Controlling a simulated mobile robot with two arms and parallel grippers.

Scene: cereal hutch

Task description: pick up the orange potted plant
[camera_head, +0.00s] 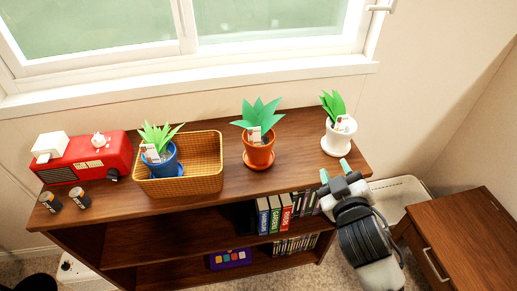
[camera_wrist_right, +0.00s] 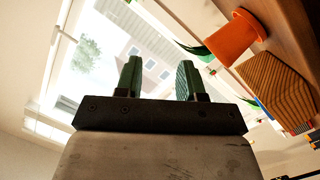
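The orange potted plant (camera_head: 259,152) stands upright on the hutch top, right of the wicker basket, with green leaves, a white tag and an orange saucer. In the right wrist view the orange pot (camera_wrist_right: 236,38) shows tilted at the upper right, apart from the fingers. My right gripper (camera_head: 334,171) is at the front right edge of the hutch, right of the orange plant and just in front of the white pot. Its green fingertips are spread with nothing between them, as the right wrist view (camera_wrist_right: 158,78) also shows. My left gripper is not in view.
A white potted plant (camera_head: 338,133) stands close behind my right gripper. The wicker basket (camera_head: 208,181) holds a blue potted plant (camera_head: 160,158). A red radio (camera_head: 95,160) and two batteries (camera_head: 65,201) are at the left. Books (camera_head: 275,215) fill the shelf below; a wooden cabinet (camera_head: 465,235) stands right.

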